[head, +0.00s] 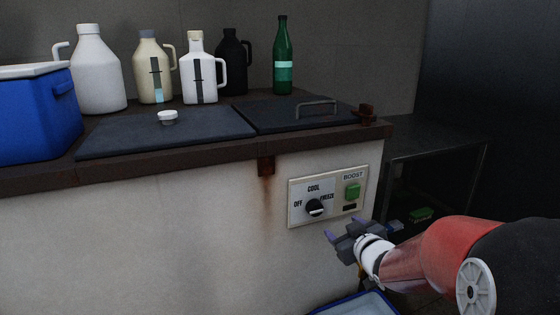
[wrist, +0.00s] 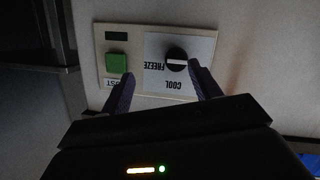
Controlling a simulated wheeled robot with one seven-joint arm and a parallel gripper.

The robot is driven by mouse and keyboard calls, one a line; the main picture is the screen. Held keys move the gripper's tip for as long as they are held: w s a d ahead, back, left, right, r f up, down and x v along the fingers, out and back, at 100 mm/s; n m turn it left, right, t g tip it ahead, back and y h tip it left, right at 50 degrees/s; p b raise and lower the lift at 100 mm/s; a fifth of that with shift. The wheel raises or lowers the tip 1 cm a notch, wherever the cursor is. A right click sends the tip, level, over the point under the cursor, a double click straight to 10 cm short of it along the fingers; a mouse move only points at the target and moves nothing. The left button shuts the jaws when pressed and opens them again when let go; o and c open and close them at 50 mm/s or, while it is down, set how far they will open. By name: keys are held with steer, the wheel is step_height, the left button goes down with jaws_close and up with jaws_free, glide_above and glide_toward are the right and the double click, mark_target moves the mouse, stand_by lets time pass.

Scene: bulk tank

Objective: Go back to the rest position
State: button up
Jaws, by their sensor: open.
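My gripper (head: 341,231) is open and empty, in front of the tank's lower right side, just below the control panel (head: 296,219). In the wrist view its two fingers (wrist: 159,85) stand apart, with the panel (wrist: 150,92) beyond them. The panel has a black knob (head: 315,208) marked OFF, COOL and FREEZE, and a green BOOST button (head: 353,191).
The tank top has dark lids (head: 170,134), a blue cooler (head: 38,115), several jugs and a green bottle (head: 283,60). A blue-rimmed tray (head: 355,305) lies low below my gripper. A dark metal table (head: 440,150) stands at the right, behind my arm.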

steer(key=s+a+r+m+g+h, duration=0.1)
steer(key=s+a+m+g, duration=0.15)
steer(key=s, duration=0.75)
steer(key=s+a+m+g+h, duration=0.1)
steer(key=s+g, duration=0.2)
steer(key=s, duration=0.6)
steer(key=s+a+r+m+g+h, duration=0.1)
steer(key=s+m+g, duration=0.15)
steer(key=s, duration=0.75)
step_height(320, 180, up, 12)
steer(key=g+p, duration=0.1)
steer(key=p, duration=1.1)
steer(key=shift+a+r+n+p, duration=0.15)
steer(key=shift+n+p, duration=0.15)
